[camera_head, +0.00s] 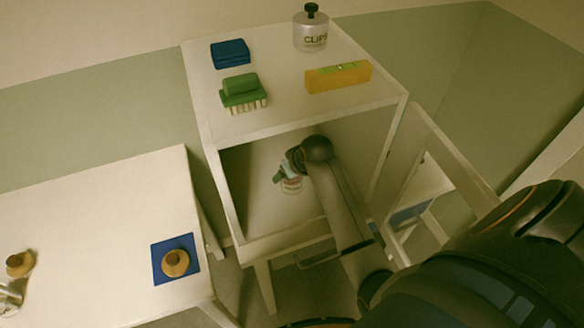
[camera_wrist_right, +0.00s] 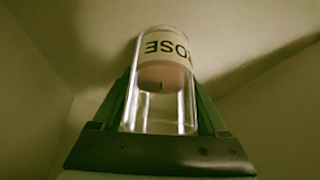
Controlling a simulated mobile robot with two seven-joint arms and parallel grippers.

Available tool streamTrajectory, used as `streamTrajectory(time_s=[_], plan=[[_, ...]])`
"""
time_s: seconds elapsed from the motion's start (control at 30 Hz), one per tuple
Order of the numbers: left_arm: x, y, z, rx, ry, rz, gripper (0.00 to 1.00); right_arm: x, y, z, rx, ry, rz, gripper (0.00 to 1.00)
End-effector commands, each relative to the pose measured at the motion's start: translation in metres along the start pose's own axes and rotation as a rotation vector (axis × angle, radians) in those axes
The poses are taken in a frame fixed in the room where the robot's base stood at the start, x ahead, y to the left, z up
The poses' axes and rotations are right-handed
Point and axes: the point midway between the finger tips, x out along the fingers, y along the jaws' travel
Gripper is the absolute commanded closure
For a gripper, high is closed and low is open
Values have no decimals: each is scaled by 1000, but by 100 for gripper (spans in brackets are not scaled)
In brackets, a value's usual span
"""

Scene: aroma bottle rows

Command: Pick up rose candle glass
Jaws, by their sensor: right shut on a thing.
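The rose candle glass (camera_head: 291,186) is inside the open compartment of the white cabinet (camera_head: 222,165), near the compartment floor. In the right wrist view the glass (camera_wrist_right: 160,75) is clear, with pinkish wax and a pale label reading "ROSE", upside down in the picture. My right gripper (camera_head: 286,173) reaches into the compartment and is shut on the glass, with one finger on each side of it. Whether the base touches the floor I cannot tell. My left gripper is not in view.
The cabinet top holds a blue folded cloth (camera_head: 230,53), a green brush (camera_head: 243,92), a yellow level (camera_head: 338,77) and a bottle marked "CLIPS" (camera_head: 310,30). A table (camera_head: 95,225) at left bears a blue mat (camera_head: 160,253) with a round wooden item (camera_head: 175,263).

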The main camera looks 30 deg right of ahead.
Motion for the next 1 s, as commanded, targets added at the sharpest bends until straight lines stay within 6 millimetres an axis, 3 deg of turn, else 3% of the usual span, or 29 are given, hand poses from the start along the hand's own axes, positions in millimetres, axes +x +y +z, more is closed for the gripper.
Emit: streamTrajectory(time_s=[0.03,0.37,0.77,1.0], plan=[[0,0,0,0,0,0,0,0,0,0,0,-1,-1,62],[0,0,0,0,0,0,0,0,0,0,0,-1,-1,98],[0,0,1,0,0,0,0,-7,0,-5,0,3,0,99],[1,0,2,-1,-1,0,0,-34,0,-16,-1,3,1,99]])
